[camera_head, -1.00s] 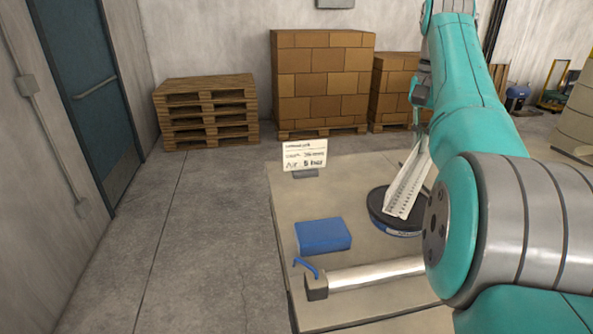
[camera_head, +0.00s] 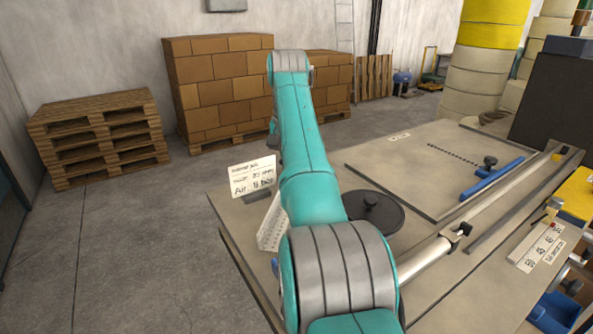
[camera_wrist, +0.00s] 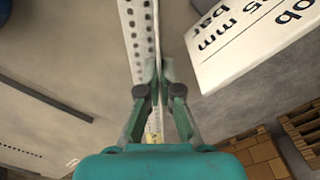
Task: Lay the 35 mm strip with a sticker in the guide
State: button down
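A white perforated strip (camera_head: 270,224) hangs tilted at the left of my arm in the head view. In the wrist view the strip (camera_wrist: 140,30) runs from the top edge down to my gripper (camera_wrist: 158,78). The fingers look closed on it, one on each side of a thin edge. A yellowish patch shows low between the fingers; I cannot tell if it is a sticker. My gripper is hidden behind my arm in the head view. A long metal rail (camera_head: 515,203) and a blue bar (camera_head: 491,178) lie at the right of the table; I cannot tell which is the guide.
A job card (camera_head: 253,177) stands at the table's back left corner, close to my gripper. A black disc (camera_head: 376,212) lies right of my arm. A silver roller (camera_head: 425,258) lies in front, with a marked scale plate (camera_head: 538,247) further right. The flat board (camera_head: 415,165) has free room.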

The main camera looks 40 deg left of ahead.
jog(key=shift+f, duration=0.2)
jog(key=c, duration=1.8)
grip_release()
jog(key=shift+f, duration=0.1)
jog(key=o, duration=0.5)
